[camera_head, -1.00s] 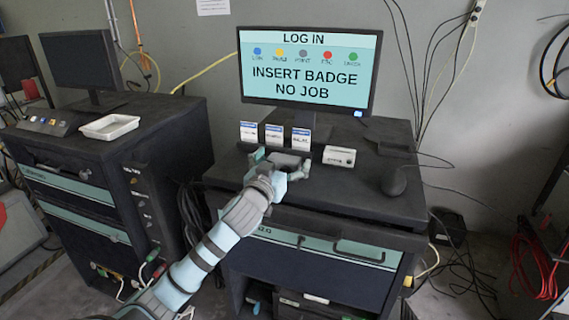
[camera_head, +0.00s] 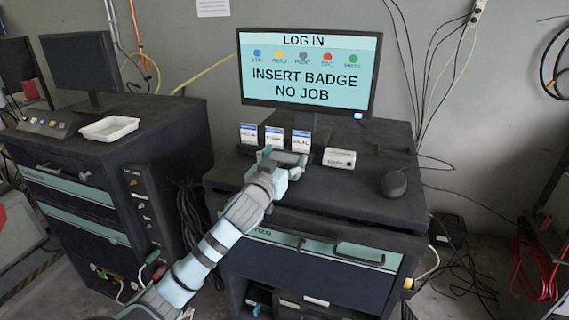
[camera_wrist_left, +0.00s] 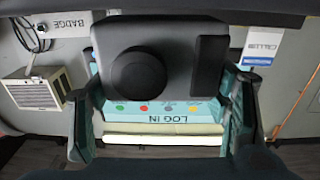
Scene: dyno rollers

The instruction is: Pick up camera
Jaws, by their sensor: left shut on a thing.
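The camera (camera_wrist_left: 180,55) is a dark box with a round lens and fills the middle of the left wrist view. In the head view it shows as a small grey shape (camera_head: 290,158) at the tip of my left arm, above the desk in front of the name cards. My left gripper (camera_head: 284,161) is shut on it, with teal fingers on either side of it. In the left wrist view the gripper (camera_wrist_left: 163,108) also shows. Whether the camera touches the desk I cannot tell. My right gripper is not in view.
The monitor (camera_head: 308,70) reads "INSERT BADGE, NO JOB". Name cards (camera_head: 274,137) stand before it. A white badge box (camera_head: 339,158) sits right of the camera, and a dark mouse (camera_head: 393,184) farther right. A white tray (camera_head: 109,127) is on the left cabinet.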

